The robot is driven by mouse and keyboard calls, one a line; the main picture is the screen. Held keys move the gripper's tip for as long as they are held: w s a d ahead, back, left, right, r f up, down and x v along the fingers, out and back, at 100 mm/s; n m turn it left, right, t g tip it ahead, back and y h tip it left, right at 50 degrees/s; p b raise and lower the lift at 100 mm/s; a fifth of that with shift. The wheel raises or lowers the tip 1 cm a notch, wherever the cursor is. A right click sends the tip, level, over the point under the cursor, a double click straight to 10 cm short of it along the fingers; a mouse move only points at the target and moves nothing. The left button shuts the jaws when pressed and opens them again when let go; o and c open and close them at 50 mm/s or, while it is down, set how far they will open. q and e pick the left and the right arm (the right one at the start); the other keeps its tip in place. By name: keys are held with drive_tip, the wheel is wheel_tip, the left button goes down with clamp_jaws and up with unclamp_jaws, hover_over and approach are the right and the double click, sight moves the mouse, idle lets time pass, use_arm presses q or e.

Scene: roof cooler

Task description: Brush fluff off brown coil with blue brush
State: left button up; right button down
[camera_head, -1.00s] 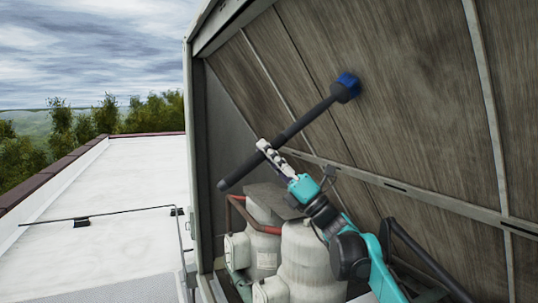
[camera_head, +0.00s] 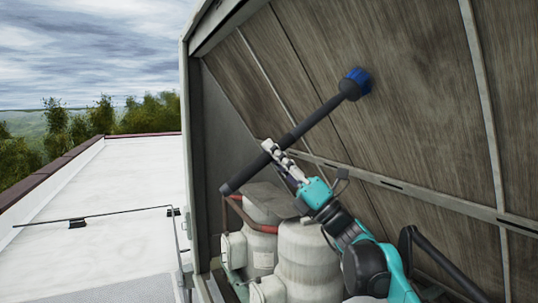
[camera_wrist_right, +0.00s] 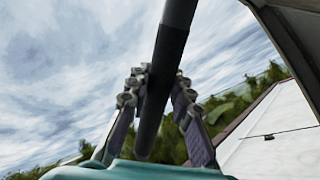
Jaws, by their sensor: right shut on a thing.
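The brown coil (camera_head: 420,110) is a large slanted panel with streaked brown surface, filling the right of the head view. The blue brush (camera_head: 357,82) has a long dark handle and a blue bristle head at its upper end, which is at or very near the coil's surface; I cannot tell if it touches. My right gripper (camera_head: 272,150) is shut around the handle's lower half. The wrist view shows the handle (camera_wrist_right: 163,85) between both fingers. Separate fluff is not clear; the coil shows greyish streaks. My left gripper is not in view.
White tanks (camera_head: 305,252) with a red pipe (camera_head: 240,212) stand below the coil. A metal rail (camera_head: 420,195) crosses the coil's lower part, and another seam strip (camera_head: 483,90) runs down its right. The white roof (camera_head: 120,185) lies open at left.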

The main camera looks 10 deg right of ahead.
drive_tip(key=shift+s+d, duration=0.25)
drive_tip(key=shift+s, duration=0.4)
drive_tip(key=shift+s+d, duration=0.2)
drive_tip(key=shift+s, duration=0.5)
drive_tip(key=shift+s+d, duration=0.25)
drive_tip(key=shift+s, duration=0.4)
drive_tip(key=s+d, duration=0.2)
drive_tip(key=s, duration=0.5)
drive_tip(key=shift+d, duration=0.3)
drive_tip(key=shift+s+a+f+b, duration=0.25)
drive_tip(key=shift+a+f, duration=0.15)
drive_tip(key=shift+a, duration=0.2)
drive_tip(key=shift+s+a+f+b, duration=0.2)
drive_tip(key=shift+a+f, duration=0.2)
drive_tip(key=shift+a, duration=0.15)
drive_tip(key=shift+s+a+f+b, duration=0.25)
drive_tip(key=shift+a+f, duration=0.15)
drive_tip(key=shift+a, duration=0.2)
